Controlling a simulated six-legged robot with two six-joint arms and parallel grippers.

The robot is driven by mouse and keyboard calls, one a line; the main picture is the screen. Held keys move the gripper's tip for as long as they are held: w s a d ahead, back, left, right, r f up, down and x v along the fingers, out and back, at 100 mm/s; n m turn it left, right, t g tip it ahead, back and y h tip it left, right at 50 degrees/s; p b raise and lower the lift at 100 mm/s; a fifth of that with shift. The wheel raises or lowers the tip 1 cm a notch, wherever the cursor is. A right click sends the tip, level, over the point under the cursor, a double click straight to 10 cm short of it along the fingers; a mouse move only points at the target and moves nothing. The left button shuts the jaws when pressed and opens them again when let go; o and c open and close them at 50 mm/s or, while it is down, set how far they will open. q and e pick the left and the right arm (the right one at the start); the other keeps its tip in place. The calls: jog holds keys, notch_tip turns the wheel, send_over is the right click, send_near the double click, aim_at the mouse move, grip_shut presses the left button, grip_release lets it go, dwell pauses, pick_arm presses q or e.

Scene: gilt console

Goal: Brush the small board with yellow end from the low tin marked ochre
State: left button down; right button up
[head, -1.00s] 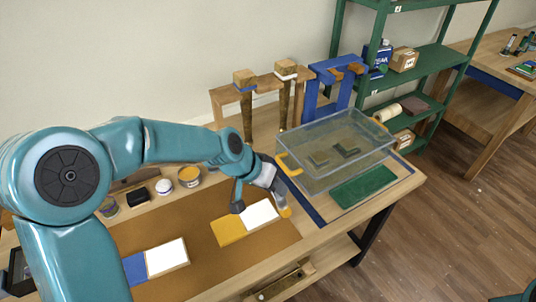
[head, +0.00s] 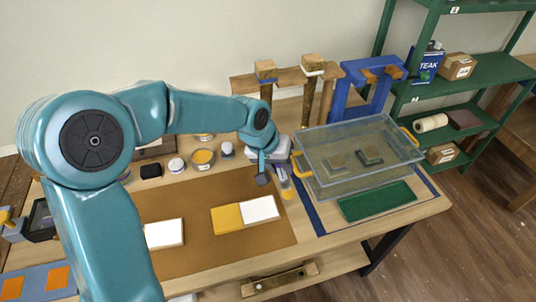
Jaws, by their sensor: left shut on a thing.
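The small board (head: 228,218) lies flat on the brown mat (head: 205,259), its left part yellow and its right part white. My left gripper (head: 282,164) is shut on a brush (head: 286,188), whose yellow tip points down. The brush is just beyond the board's right end, near the mat's far right corner; I cannot tell whether the tip touches anything. A low open tin with ochre-yellow contents (head: 203,160) stands behind the mat, left of the gripper. Its marking is too small to read. My right gripper is out of view.
Another board with a white end (head: 164,233) lies on the mat, partly hidden by my left arm. A clear bin (head: 358,185) with yellow handles stands close right of the gripper. Small pots and a black block (head: 151,170) line the mat's far side.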

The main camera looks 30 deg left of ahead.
pick_arm(q)
jog(key=a+f+n+b, duration=0.1)
jog(key=s+a+f+n+b, duration=0.1)
jog(key=a+n, duration=0.1)
jog(key=shift+g+y, duration=0.3)
jog(key=shift+g, duration=0.1)
dwell(0.5)
jog(key=shift+f, duration=0.1)
